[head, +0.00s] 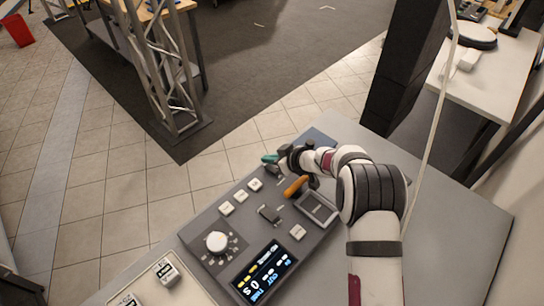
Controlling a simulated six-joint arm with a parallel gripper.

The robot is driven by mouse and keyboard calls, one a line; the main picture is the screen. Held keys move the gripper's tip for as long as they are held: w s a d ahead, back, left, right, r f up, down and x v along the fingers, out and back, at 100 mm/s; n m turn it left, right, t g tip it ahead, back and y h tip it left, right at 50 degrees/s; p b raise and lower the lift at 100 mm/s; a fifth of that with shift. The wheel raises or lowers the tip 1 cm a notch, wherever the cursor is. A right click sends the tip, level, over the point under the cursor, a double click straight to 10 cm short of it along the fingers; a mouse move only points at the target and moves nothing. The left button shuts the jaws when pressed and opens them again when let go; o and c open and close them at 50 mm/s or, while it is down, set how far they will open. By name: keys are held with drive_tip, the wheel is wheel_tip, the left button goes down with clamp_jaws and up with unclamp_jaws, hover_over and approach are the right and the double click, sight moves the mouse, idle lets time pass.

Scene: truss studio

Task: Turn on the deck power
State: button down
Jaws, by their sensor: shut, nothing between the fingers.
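The deck is a grey control panel (210,222) on a light table, running from lower left to upper right. It carries a white round knob (217,242), several white square buttons (241,196), a small dark switch (269,214) and a lit display (264,272). An orange handle (295,186) and a teal piece (269,158) show near its far end. Labels are too small to tell which control is the power. My gripper (284,157) is shut and empty over the far end, close to the teal piece; contact cannot be told. My wrist hides part of the panel there.
A square framed recess (316,208) and another white button (297,232) lie on the panel's right side. A pale cable (433,140) hangs right of my arm. The table (450,225) right of the panel is bare. A metal truss (160,70) stands beyond, on the floor.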

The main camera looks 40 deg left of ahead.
wheel_tip(320, 180, up, 5)
drive_tip(key=shift+w+d+f, duration=0.1)
drive_tip(key=a+r+v, duration=0.1)
drive_tip(key=v, duration=0.7)
drive_tip(key=shift+r, duration=0.55)
drive_tip(key=shift+d, duration=0.1)
